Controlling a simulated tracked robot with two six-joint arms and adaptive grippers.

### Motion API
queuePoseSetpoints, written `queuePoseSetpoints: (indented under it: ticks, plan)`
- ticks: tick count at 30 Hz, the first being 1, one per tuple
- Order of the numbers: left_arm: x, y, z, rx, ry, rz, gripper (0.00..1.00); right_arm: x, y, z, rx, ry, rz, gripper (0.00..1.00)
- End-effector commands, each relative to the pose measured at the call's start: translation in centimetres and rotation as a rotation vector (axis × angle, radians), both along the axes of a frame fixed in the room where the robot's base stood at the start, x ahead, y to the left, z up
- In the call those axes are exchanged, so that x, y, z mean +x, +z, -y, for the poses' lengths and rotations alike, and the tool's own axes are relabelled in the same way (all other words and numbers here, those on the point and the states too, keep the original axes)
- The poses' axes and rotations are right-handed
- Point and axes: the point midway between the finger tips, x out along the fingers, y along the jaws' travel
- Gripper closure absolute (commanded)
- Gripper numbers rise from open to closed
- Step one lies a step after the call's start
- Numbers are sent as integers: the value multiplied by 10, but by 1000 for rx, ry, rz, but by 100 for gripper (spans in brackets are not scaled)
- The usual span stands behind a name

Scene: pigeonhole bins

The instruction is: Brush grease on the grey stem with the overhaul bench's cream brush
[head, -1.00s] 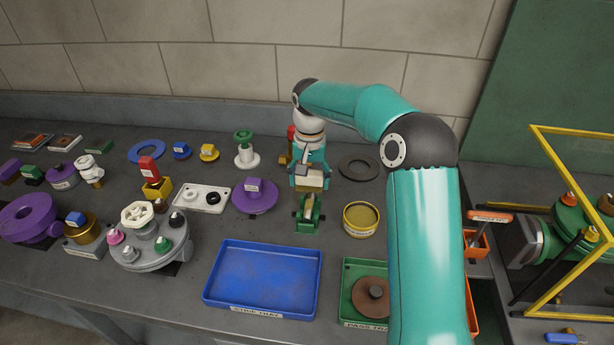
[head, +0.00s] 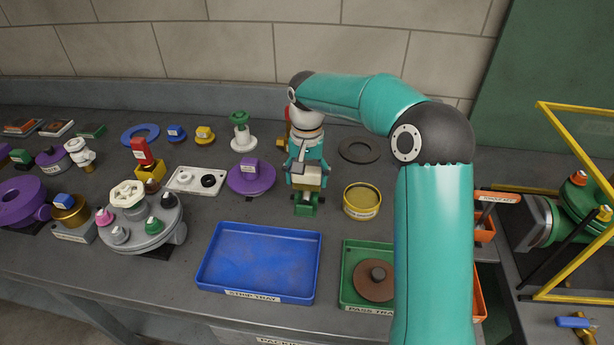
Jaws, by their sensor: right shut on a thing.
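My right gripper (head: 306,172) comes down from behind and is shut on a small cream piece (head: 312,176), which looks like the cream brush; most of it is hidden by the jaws. The gripper is directly over a small green stand (head: 303,208) on the bench, and its jaws overlap the stand's top. I cannot tell whether they touch. I cannot make out the grey stem; the gripper hides the upper part of the stand. A round yellow tin (head: 362,201) stands just right of the gripper. My left gripper is out of view.
A blue tray (head: 205,280) lies in front. A green tray (head: 348,285) holds a brown disc. A purple flanged part (head: 250,180) stands left of the gripper, a dark ring (head: 360,150) lies behind right. A yellow frame (head: 572,120) stands at the right.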

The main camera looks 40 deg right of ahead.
Motion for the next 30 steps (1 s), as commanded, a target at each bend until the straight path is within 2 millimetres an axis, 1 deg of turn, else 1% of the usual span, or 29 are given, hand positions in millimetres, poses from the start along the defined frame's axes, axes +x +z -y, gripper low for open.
queuePoseSetpoints:
  ticks: [1, 5, 6, 7, 14, 28, 30]
  plan:
    - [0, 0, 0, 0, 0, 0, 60, 0, 0, 0, 0, 0, 0, 50]
    - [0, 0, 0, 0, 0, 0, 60, 0, 0, 0, 0, 0, 0, 72]
    - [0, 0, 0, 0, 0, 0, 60, 0, 0, 0, 0, 0, 0, 79]
    - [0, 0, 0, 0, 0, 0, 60, 0, 0, 0, 0, 0, 0, 82]
    - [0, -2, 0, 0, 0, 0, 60, 0, -2, 0, 0, 0, 0, 82]
    - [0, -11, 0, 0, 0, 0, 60, -1, -14, 1, -1, -2, 1, 82]
    - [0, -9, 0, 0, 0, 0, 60, 0, -13, 1, -1, -2, 1, 82]
